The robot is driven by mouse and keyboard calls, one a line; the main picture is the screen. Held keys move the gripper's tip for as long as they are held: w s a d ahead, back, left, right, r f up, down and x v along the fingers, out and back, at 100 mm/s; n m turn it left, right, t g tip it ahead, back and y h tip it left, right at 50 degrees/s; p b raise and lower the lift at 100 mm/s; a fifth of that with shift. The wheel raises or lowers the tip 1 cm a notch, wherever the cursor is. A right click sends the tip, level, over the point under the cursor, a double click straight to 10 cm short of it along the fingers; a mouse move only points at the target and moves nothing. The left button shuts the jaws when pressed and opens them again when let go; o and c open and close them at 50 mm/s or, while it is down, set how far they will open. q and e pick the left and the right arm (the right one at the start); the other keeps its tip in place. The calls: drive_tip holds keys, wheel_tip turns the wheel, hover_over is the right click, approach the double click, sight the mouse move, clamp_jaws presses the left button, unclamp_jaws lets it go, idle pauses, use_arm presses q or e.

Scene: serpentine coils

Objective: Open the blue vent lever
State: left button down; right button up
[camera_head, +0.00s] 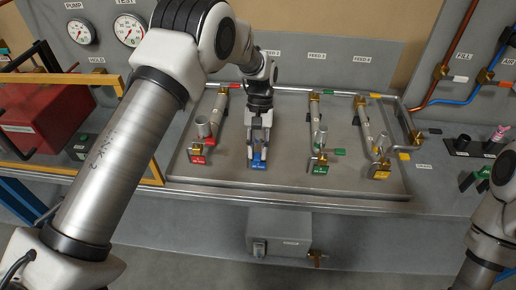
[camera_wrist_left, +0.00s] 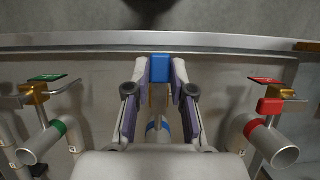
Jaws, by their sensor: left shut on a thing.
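The blue vent lever shows as a blue block (camera_head: 259,162) at the front of the second coil from the left on the grey tray. In the left wrist view the blue block (camera_wrist_left: 159,68) sits between the fingertips. My left gripper (camera_head: 260,148) points down over it, with its fingers on both sides, shut on it. In the left wrist view the left gripper (camera_wrist_left: 159,88) has its fingers left and right of the block, and a blue band (camera_wrist_left: 152,128) shows lower down between them. The lever's handle is largely hidden by the fingers. My right gripper is not in view; only part of that arm shows at the right edge.
Neighbouring coils have a red block (camera_head: 197,160), a green block (camera_head: 320,170) and a yellow block (camera_head: 379,174). A metal rail (camera_head: 290,198) edges the tray front. A red box (camera_head: 45,115) stands left. Copper and blue pipes run at the right wall.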

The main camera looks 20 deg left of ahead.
use_arm(q)
drive_tip(key=shift+s+f, duration=0.1)
drive_tip(key=shift+f, duration=0.05)
drive_tip(key=c, duration=1)
unclamp_jaws()
drive_tip(key=v, duration=1.2)
